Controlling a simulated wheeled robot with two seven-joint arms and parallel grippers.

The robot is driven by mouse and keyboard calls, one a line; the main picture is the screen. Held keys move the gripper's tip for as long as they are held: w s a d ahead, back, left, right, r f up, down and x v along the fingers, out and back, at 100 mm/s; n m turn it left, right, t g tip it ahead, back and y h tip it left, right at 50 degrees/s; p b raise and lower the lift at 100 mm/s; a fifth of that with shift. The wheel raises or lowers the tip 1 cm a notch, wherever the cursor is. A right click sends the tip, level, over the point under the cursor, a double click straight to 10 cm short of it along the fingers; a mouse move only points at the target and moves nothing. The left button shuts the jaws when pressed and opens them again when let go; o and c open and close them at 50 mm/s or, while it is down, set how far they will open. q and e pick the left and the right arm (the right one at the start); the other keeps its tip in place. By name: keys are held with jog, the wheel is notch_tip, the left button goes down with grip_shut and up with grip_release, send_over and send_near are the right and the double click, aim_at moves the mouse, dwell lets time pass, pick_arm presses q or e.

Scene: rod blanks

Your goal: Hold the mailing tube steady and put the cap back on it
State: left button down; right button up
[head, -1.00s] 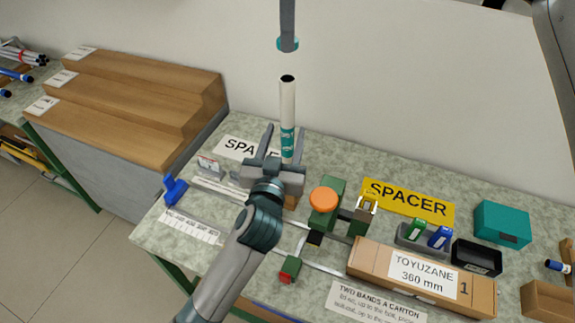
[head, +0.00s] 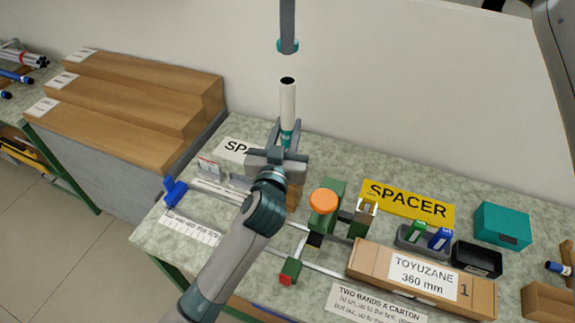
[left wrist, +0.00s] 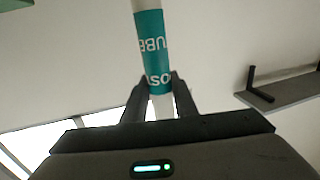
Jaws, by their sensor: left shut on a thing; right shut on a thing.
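The white mailing tube (head: 288,103) with a teal printed band stands upright, its dark open end facing up. My left gripper (head: 287,131) is shut on the tube around the lower part of the band. In the left wrist view the tube (left wrist: 149,15) passes between the fingers of that gripper (left wrist: 159,82). The teal cap (head: 288,46) is above the tube, roughly in line with it in the head view, with a clear gap. My right gripper (head: 288,25) is shut on the cap from above; only its lower end shows. The tube's bottom is hidden behind my left gripper.
On the bench in front are a green fixture with an orange knob (head: 323,201), a long carton (head: 372,262) and a yellow SPACER sign (head: 408,203). A teal box (head: 502,225) is at right. Wooden steps (head: 150,95) stand at left. The wall is behind.

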jog(key=shift+f, duration=2.5)
jog(key=shift+f, duration=0.15)
jog(key=shift+f, duration=0.75)
jog(key=shift+f, duration=0.55)
jog(key=n, duration=3.3)
jog(key=shift+f, duration=0.1)
